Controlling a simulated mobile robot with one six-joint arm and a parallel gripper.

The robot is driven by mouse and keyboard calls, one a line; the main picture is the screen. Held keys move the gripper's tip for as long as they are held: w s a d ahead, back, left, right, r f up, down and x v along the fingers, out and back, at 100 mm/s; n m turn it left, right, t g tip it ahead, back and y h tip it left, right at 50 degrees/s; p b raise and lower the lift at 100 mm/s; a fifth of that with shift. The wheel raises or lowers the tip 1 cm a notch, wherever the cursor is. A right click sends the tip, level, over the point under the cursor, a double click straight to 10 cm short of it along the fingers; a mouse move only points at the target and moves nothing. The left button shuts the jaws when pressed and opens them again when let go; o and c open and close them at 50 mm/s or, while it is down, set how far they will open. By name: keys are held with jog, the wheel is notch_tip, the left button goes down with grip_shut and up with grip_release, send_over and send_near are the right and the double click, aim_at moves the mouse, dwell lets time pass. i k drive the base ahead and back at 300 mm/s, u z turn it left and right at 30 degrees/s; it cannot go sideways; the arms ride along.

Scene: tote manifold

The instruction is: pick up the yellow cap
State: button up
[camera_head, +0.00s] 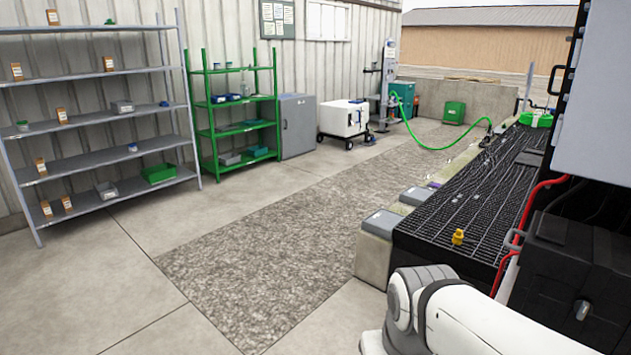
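The yellow cap (458,237) sits on the near end of a black grated surface (486,193), in the right half of the head view. It looks small and upright, with a narrower top part. Part of my white arm (450,315) shows at the bottom right, in front of and below the cap in the picture. My gripper is not in view, so its state does not show. Nothing covers the cap.
A black box with a red hose (530,210) stands right of the grate. Grey-topped blocks (381,223) line its left side. Grey shelves (95,75) and green shelves (236,130) stand at the left wall. The floor between is clear.

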aim_at(457, 237)
jog(key=z, duration=0.3)
jog(key=i, duration=1.95)
jog(key=z, duration=0.8)
jog(key=i, duration=1.7)
jog(key=z, duration=0.45)
